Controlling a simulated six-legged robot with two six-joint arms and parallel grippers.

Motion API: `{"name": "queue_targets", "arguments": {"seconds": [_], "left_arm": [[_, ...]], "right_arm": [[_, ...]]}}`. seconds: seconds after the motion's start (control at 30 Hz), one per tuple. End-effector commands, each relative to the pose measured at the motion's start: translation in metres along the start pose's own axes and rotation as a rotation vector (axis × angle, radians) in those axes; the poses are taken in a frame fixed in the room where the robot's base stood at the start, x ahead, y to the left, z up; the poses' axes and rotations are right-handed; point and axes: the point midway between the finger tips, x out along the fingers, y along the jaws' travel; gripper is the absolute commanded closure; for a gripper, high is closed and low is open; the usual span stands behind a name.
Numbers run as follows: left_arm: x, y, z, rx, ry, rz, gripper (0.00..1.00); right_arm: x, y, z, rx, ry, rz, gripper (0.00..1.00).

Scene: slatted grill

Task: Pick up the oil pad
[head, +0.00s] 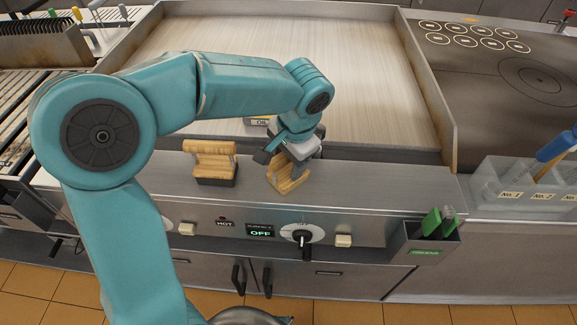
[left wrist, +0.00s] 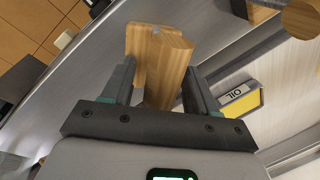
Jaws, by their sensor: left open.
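A wooden block with a bar handle (head: 291,183) stands on the steel ledge in front of the griddle. It also shows in the left wrist view (left wrist: 172,60). My left gripper (head: 279,158) is open above it, and in the left wrist view the handle lies between the two fingers (left wrist: 160,78), with no clear grip. A yellow thing with a white OIL label (left wrist: 240,97) lies behind, partly hidden by my arm in the head view (head: 258,121). I cannot tell which of these is the oil pad. My right gripper does not show.
A second wooden-handled block with a dark base (head: 212,165) stands close to the left on the ledge. A control panel with a knob (head: 302,236) is below; a bin with labels (head: 520,190) is at right.

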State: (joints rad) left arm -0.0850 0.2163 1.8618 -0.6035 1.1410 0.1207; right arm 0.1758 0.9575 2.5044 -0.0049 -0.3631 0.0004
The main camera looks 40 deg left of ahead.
Motion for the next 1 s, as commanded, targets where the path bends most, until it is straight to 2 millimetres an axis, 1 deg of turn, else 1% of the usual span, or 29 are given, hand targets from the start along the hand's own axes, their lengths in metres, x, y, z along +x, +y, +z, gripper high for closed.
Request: {"name": "queue_targets", "arguments": {"seconds": [0.23, 0.27, 0.3, 0.37, 0.4, 0.43, 0.67, 0.77, 0.87, 0.97, 1.0], "left_arm": [[0.002, 0.000, 0.000, 0.000, 0.001, 0.000, 0.42], [0.002, 0.000, 0.000, 0.000, 0.001, 0.000, 0.51], [0.002, 0.000, 0.000, 0.000, 0.001, 0.000, 0.64], [0.002, 0.000, 0.000, 0.000, 0.001, 0.000, 0.84], [0.002, 0.000, 0.000, 0.000, 0.001, 0.000, 0.97], [0.002, 0.000, 0.000, 0.000, 0.001, 0.000, 1.00], [0.001, 0.000, 0.000, 0.000, 0.002, 0.000, 1.00], [-0.003, -0.001, 0.000, -0.001, 0.003, -0.001, 1.00], [-0.012, -0.003, -0.001, -0.001, 0.005, -0.002, 1.00], [-0.029, -0.006, -0.001, -0.001, 0.006, -0.001, 1.00], [-0.038, -0.008, -0.001, -0.002, 0.008, -0.001, 1.00]], "right_arm": [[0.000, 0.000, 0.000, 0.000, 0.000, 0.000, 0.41], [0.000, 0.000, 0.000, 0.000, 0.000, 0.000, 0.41], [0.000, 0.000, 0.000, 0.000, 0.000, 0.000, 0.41], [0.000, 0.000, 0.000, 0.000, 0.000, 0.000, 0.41], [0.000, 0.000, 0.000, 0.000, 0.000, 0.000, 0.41], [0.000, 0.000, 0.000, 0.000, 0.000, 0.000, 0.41], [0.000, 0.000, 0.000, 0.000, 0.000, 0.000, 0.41], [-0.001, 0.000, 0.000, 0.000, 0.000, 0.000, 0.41], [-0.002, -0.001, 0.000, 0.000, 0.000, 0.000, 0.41], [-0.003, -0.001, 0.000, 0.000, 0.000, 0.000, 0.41], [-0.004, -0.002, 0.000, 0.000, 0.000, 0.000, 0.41]]}}
